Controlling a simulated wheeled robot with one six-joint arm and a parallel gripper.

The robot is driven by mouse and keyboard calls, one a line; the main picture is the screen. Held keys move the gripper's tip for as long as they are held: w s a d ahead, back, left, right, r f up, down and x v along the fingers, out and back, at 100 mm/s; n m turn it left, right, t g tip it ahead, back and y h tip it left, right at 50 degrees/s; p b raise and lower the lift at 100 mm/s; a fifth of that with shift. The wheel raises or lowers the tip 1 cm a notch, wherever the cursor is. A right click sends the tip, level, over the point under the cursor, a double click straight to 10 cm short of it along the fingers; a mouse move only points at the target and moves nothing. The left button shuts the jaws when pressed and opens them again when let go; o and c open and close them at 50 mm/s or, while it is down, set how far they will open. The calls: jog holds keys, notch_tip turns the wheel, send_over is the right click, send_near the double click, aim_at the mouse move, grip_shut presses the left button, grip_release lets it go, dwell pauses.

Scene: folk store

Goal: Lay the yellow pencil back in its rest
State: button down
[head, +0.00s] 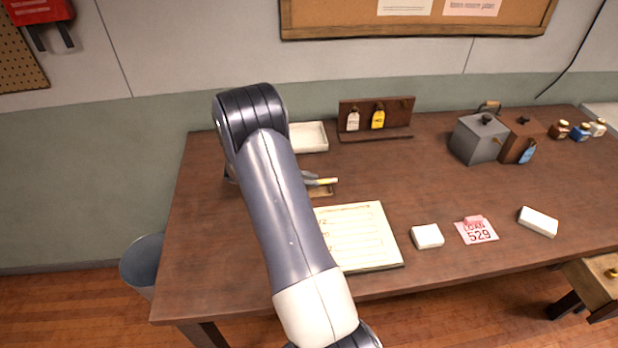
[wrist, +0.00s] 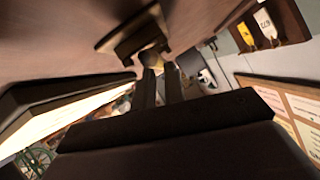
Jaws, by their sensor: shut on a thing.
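The yellow pencil (head: 326,181) shows as a short yellow length with a pale end, just right of my gripper's fingertips in the head view. My gripper (head: 308,178) is shut on it, low over the left part of the table; my arm hides much of the gripper. The small brown wooden rest (head: 321,191) lies directly by the pencil. In the wrist view my gripper's two dark fingers (wrist: 160,82) hold a tan, blurred part of the pencil (wrist: 152,58) close to the rest (wrist: 125,35). I cannot tell whether pencil and rest touch.
A large open ledger (head: 362,236) lies in front of the rest. A white tray (head: 312,137) and a tag rack (head: 376,118) stand behind. A white block (head: 427,236), a loan card (head: 477,231) and a grey box (head: 478,139) are to the right. The table between is clear.

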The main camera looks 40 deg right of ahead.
jog(key=shift+f, duration=0.2)
jog(key=c, duration=1.4)
grip_release()
jog(key=b+v, duration=0.1)
jog(key=v, duration=0.9)
jog(key=shift+w+a+r+b, duration=0.15)
jog(key=shift+a+b, duration=0.15)
jog(key=shift+a, duration=0.05)
